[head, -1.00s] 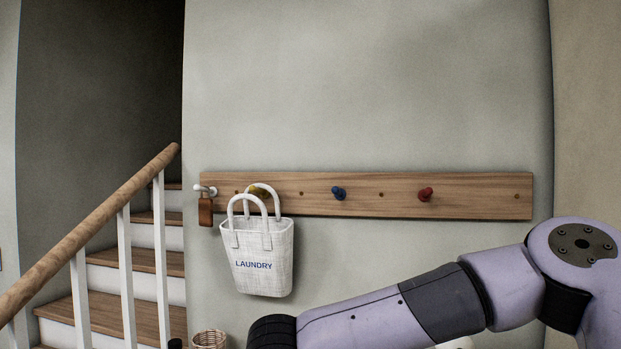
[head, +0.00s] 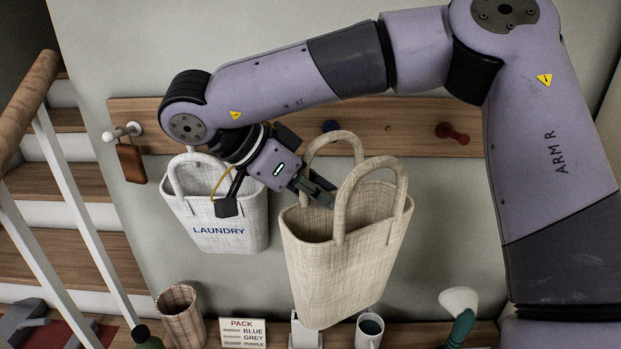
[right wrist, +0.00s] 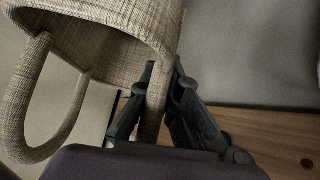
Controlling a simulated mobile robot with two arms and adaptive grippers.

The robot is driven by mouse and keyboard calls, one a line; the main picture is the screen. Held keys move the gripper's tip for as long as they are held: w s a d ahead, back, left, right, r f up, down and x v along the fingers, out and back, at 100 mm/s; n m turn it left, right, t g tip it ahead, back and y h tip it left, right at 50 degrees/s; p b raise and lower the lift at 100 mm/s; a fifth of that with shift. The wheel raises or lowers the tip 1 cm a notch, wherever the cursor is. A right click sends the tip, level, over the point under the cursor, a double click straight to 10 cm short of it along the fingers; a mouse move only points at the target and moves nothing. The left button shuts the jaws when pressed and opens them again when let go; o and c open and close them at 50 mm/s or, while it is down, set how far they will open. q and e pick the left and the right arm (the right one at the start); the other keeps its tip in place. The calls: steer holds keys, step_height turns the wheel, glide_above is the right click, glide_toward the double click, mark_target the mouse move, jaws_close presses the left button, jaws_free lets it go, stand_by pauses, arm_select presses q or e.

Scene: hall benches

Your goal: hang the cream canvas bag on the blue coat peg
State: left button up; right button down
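The cream canvas bag (head: 345,265) hangs upright, mouth up, from my right gripper (head: 318,190) in front of the wall. The gripper is shut on one of its two handles, the one nearer the wall. In the right wrist view, the gripper's dark fingers (right wrist: 158,105) stand on either side of that strap, beside the bag's rim (right wrist: 110,25). The blue coat peg (head: 330,126) is on the wooden rail (head: 400,125), just behind and above the top of the held handle, partly covered. I cannot tell the gap between them. My left gripper is not in view.
A white laundry bag (head: 215,215) hangs left of the cream bag, close to my right wrist. A brown tag (head: 131,163) hangs on the white peg (head: 128,130). A red peg (head: 452,133) is bare. Below stand a wicker basket (head: 180,315), a sign (head: 243,332), a mug (head: 369,330) and a brush (head: 459,315).

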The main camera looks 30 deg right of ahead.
steer(key=shift+s+d+r, duration=0.1)
steer(key=shift+s+d, duration=0.1)
steer(key=shift+d, duration=0.05)
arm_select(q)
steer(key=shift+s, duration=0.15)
arm_select(e)
steer(key=w+d+f, duration=0.1)
steer(key=w+d, duration=0.4)
steer(key=w, duration=0.4)
steer(key=shift+f, duration=0.35)
stand_by(0.4)
steer(key=shift+w+d+f, duration=0.25)
steer(key=shift+w+f, duration=0.05)
steer(key=shift+w, duration=0.05)
stand_by(0.4)
